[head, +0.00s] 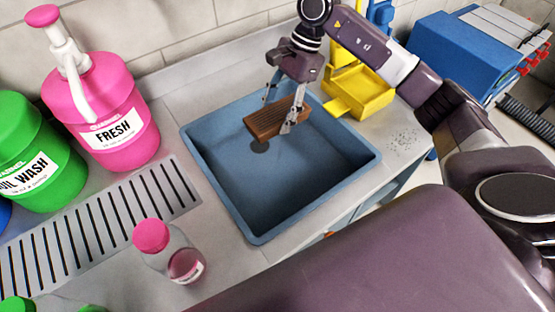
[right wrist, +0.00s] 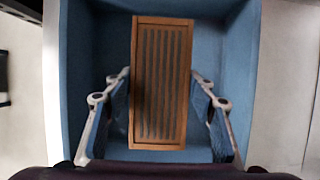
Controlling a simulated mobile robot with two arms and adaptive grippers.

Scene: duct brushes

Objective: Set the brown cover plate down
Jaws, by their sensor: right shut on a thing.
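The brown cover plate (head: 272,120) is a slatted, wood-coloured rectangle over the back part of the blue sink basin (head: 235,200). My right gripper (head: 281,113) is shut on the plate, one finger on each side. In the right wrist view the plate (right wrist: 160,85) lies lengthwise between the two blue-padded fingers (right wrist: 165,105), with the basin behind it. I cannot tell how far the plate is above the basin floor. My left gripper is not in view.
A yellow caddy (head: 358,92) stands right behind the basin. A pink pump jug (head: 100,110) and a green jug (head: 35,155) stand at left. A slotted drain grate (head: 95,235) and a small pink-capped bottle (head: 168,250) are left of the basin. The basin's front is empty.

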